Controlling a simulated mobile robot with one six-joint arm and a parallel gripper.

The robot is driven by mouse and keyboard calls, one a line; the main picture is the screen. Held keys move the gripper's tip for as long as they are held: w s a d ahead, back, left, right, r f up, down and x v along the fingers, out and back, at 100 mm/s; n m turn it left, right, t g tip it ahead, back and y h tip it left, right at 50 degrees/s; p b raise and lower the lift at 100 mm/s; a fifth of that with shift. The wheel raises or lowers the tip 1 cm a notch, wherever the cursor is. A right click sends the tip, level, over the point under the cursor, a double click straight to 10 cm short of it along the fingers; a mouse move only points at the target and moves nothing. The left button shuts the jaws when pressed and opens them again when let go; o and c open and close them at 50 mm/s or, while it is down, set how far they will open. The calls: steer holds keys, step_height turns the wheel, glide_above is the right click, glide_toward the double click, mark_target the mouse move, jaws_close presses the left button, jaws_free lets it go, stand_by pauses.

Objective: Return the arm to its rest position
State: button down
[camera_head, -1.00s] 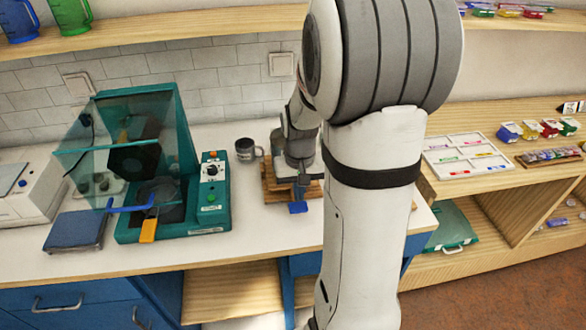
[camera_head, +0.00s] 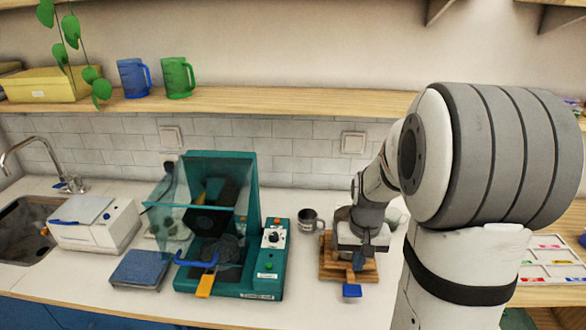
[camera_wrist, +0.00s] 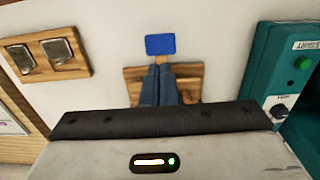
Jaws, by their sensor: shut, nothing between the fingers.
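My gripper (camera_head: 359,264) is shut and empty. It points down over a small wooden stand (camera_head: 332,268) with a blue tab (camera_head: 351,291) at its front. In the wrist view, my dark blue gripper fingers (camera_wrist: 162,72) are together in front of the wooden stand (camera_wrist: 194,72). The blue tab (camera_wrist: 160,44) shows just beyond their tips. The fingers and wrist hide part of the stand, and I cannot tell whether they touch it. My arm stands bent at the right of the head view.
A teal machine (camera_head: 250,190) with a clear raised cover stands left of my gripper. A grey mug (camera_head: 311,220) is close beside the stand. A wooden shelf (camera_head: 270,103) runs above the counter. A blue pad (camera_head: 140,270) and white box (camera_head: 100,228) lie further left.

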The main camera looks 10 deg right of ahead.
steer(key=s+a+r+n+t, duration=0.3)
steer(key=s+a+r, duration=0.8)
steer(key=s, duration=0.1)
steer(key=shift+s, duration=0.25)
steer(key=shift+r, duration=0.1)
